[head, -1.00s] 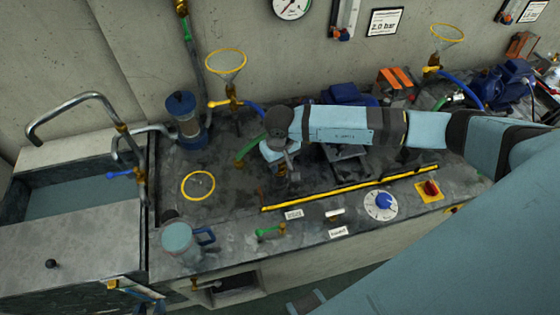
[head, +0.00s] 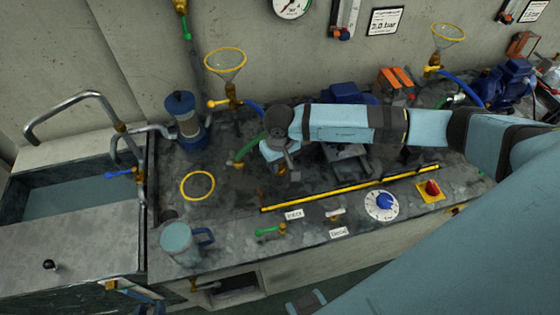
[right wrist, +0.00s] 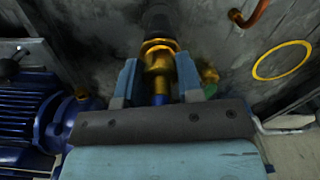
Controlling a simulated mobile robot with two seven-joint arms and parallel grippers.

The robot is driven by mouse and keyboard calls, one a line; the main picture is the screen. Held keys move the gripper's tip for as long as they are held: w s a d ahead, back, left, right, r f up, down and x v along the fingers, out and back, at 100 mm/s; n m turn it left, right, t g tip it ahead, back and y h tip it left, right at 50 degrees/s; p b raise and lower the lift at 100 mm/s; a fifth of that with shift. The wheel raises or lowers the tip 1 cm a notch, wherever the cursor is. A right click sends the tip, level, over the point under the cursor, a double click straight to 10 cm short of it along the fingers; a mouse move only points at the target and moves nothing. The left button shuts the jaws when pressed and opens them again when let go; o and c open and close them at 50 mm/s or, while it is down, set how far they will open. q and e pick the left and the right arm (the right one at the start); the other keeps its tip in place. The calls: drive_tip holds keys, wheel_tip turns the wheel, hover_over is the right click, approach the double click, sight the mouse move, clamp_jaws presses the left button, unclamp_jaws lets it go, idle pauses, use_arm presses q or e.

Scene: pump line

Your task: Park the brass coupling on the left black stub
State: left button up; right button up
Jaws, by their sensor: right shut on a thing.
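In the right wrist view the brass coupling (right wrist: 157,62) sits between the two light-blue fingers of my right gripper (right wrist: 157,78), which is shut on it. A blue hose end (right wrist: 160,98) shows behind the coupling. A black cylindrical stub (right wrist: 160,22) lies in line beyond the coupling. I cannot tell whether the coupling is seated on it or only in front of it. In the head view my right gripper (head: 281,170) is low over the bench, and its wrist hides most of the coupling and the stub.
A green hose with a brass end (head: 237,163) lies close left of my right gripper. A yellow ring (head: 198,186) marks clear bench further left. A mug (head: 180,243) stands at the front left. A yellow strip (head: 350,187) runs along the front. A blue motor (right wrist: 28,108) stands beside the gripper.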

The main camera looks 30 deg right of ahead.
drive_tip(key=shift+f+b, duration=0.45)
drive_tip(key=shift+b, duration=0.1)
drive_tip(key=o, duration=1)
drive_tip(key=shift+r+p, duration=1.4)
drive_tip(key=shift+r, duration=1.6)
wheel_tip(320, 180, up, 14)
drive_tip(key=shift+f+b, duration=0.1)
drive_tip(key=shift+b, duration=0.95)
